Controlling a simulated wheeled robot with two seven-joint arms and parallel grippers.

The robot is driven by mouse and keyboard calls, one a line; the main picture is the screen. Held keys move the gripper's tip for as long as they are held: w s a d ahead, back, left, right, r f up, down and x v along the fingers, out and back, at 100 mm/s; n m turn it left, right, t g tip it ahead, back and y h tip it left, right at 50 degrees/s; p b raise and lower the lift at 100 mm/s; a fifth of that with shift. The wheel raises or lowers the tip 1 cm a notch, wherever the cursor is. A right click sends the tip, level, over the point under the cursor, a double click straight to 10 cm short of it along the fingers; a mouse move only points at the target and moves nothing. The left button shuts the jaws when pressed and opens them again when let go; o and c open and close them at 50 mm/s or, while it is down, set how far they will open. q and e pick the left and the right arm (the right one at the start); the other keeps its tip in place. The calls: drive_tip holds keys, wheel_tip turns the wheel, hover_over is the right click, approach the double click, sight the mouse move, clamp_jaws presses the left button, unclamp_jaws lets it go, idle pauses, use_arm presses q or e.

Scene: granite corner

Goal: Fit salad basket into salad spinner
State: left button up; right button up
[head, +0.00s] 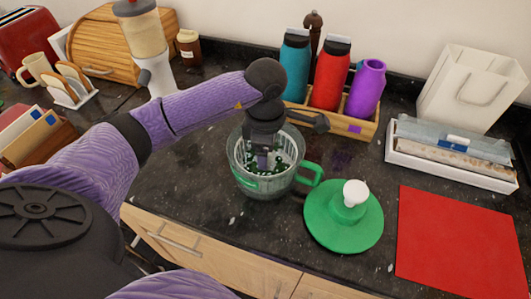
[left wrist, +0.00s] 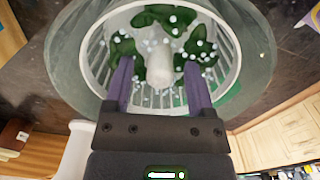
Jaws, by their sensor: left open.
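The salad spinner (head: 253,183) is a clear bowl with a green handle (head: 310,174), standing on the dark counter. The white slotted salad basket (head: 288,153) is inside the bowl; it also shows in the left wrist view (left wrist: 229,62) with green leaves and white bits in it. I cannot tell if it is fully seated. My left gripper (head: 262,162) reaches down into the basket from above. In the left wrist view its fingers (left wrist: 159,72) are apart, on either side of the basket's pale central post (left wrist: 160,70), with nothing visibly gripped. The green lid (head: 344,219) with a white knob lies right of the bowl.
A red mat (head: 459,243) lies at the right. Behind the bowl stands a wooden rack (head: 349,124) with teal, red and purple bottles. A white box (head: 451,160) and white bag (head: 474,88) are at the back right. Bare counter lies left of the bowl.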

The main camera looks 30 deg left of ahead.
use_arm(q)
wheel_tip(320, 180, up, 10)
drive_tip(key=p, duration=0.1)
drive_tip(key=shift+r, duration=0.2)
